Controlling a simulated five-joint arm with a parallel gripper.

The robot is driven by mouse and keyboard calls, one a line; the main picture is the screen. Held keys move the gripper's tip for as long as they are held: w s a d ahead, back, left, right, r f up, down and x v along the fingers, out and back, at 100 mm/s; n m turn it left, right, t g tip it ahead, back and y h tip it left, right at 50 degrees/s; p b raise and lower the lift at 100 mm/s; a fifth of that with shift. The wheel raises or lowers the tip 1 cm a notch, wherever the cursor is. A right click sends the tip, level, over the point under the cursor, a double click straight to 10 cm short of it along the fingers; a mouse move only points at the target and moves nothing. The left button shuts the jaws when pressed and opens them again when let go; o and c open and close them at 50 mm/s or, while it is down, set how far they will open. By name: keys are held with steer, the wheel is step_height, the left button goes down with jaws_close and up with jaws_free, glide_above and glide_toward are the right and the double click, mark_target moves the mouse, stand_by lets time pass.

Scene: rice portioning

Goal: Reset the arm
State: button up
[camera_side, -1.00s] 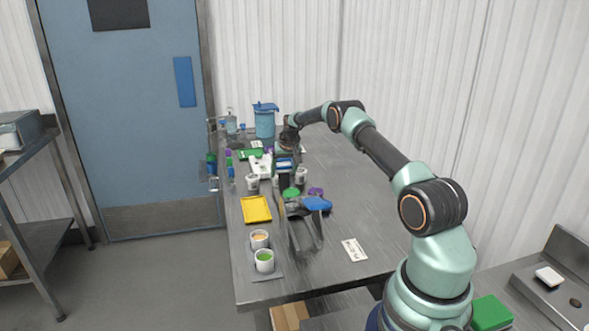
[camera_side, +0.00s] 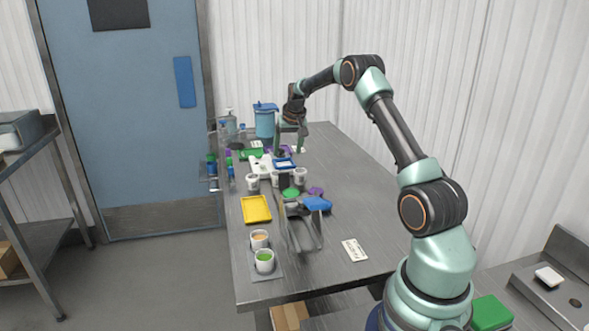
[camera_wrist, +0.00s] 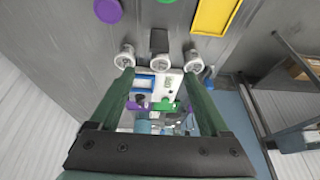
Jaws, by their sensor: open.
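My gripper (camera_side: 291,143) hangs from the raised arm over the far part of the steel table, its two fingers pointing down. In the wrist view the fingers of my gripper (camera_wrist: 157,76) are wide apart with nothing held between them. Beyond and between them show a white board or device (camera_wrist: 173,84) and a blue-framed piece (camera_wrist: 143,82). The side view shows the white device (camera_side: 258,166) and the blue-framed piece (camera_side: 284,163) below and just in front of the gripper. I cannot tell the exact height of the fingertips.
A blue lidded pitcher (camera_side: 265,122) stands close behind the gripper. White cups (camera_side: 252,181) (camera_side: 300,176), a yellow tray (camera_side: 256,209), a wire stand with a blue top (camera_side: 318,204) and two filled cups (camera_side: 264,261) stand nearer. The table's right side (camera_side: 350,190) is mostly clear.

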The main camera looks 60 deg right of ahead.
steer(key=s+a+r+n+t+y, duration=0.1)
steer(key=s+a+r+n, duration=0.1)
steer(key=a+r, duration=0.7)
steer(key=s+a+r+n, duration=0.25)
steer(key=a+r, duration=0.25)
steer(key=a, duration=0.8)
steer(key=s+a+f+n+t+y, duration=0.1)
steer(key=s+a+n, duration=0.3)
steer(key=s+a, duration=1.1)
steer(key=shift+s+a+f+y, duration=0.35)
steer(key=shift+s+f+y, duration=0.05)
steer(key=shift+s+f, duration=0.15)
